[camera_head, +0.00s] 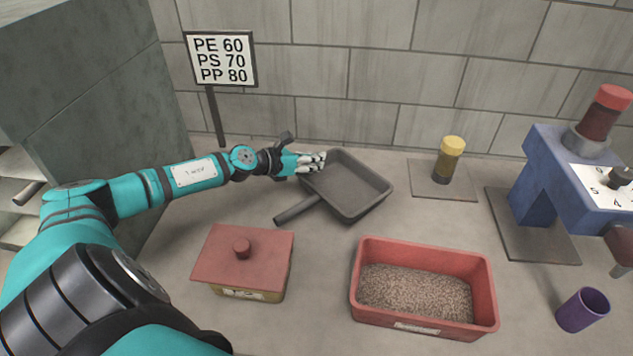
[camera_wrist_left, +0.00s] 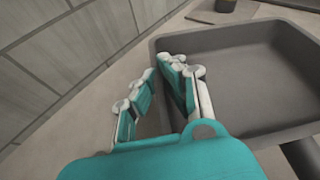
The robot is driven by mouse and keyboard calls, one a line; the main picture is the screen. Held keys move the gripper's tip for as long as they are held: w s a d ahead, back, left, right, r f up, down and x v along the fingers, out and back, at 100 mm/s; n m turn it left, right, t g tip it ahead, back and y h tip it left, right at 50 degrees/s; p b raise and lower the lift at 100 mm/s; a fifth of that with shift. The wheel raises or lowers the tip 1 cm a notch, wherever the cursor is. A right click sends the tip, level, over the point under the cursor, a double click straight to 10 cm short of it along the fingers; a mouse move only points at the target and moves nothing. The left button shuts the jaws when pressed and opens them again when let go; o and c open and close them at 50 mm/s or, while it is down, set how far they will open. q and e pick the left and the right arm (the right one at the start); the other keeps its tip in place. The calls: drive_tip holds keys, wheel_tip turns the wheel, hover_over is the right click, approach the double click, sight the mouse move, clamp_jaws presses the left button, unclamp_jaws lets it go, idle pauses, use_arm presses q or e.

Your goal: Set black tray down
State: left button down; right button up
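The black tray (camera_head: 348,190) is a dark grey, empty, shallow pan with a handle (camera_head: 298,209) pointing to the lower left in the head view. It looks level, at or very near the tabletop; I cannot tell whether it touches. It also fills the right of the left wrist view (camera_wrist_left: 250,75). My left gripper (camera_head: 313,162) is at the tray's upper left rim. In the left wrist view its fingers (camera_wrist_left: 158,90) are apart, one outside the wall and one over the rim. Whether they press on the wall is unclear. My right gripper is not in view.
A red-lidded box (camera_head: 245,255) and a red bin of pellets (camera_head: 415,290) stand in front. A yellow-capped jar (camera_head: 448,160) on a grey mat (camera_head: 424,172), a blue machine (camera_head: 545,185) and a purple cup (camera_head: 582,310) are right. A sign (camera_head: 220,60) stands behind.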

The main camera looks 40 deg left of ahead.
use_arm(q)
wheel_tip(320, 180, down, 4)
drive_tip(key=b, duration=0.3)
drive_tip(key=shift+r, duration=0.1)
drive_tip(key=c, duration=1.5)
unclamp_jaws()
drive_tip(key=shift+r, duration=0.1)
